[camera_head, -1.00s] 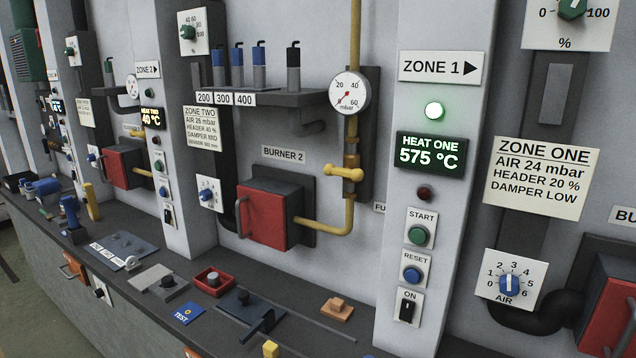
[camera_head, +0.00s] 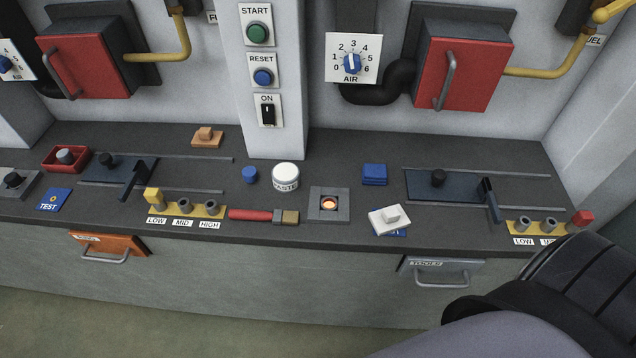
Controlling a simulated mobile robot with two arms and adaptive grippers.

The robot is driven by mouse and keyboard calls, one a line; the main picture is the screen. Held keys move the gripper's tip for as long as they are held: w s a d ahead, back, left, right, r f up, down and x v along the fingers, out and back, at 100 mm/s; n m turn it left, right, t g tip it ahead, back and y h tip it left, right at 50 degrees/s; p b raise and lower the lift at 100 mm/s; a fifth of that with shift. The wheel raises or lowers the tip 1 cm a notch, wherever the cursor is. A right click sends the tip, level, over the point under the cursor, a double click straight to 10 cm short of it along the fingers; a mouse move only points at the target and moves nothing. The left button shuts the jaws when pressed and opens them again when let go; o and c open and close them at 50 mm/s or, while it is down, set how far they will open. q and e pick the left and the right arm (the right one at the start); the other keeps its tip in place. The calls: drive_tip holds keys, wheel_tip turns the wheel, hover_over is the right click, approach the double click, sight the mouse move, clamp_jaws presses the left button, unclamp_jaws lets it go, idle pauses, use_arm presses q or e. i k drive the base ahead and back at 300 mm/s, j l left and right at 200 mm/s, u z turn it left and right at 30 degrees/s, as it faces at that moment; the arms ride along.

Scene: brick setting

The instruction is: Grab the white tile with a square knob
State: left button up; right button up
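The white tile with a square knob (camera_head: 389,220) lies on the counter right of centre, toward the front edge. Nothing is touching the knob. A dark, rounded part of my own arm fills the lower right corner, but no gripper fingers show. Neither my left nor my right gripper is in view.
A glowing round port (camera_head: 329,204) in a grey plate sits left of the tile. A dark slider plate (camera_head: 446,186) with a lever stands right.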

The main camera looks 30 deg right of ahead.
sight(388, 220)
drive_tip(key=z, duration=1.45)
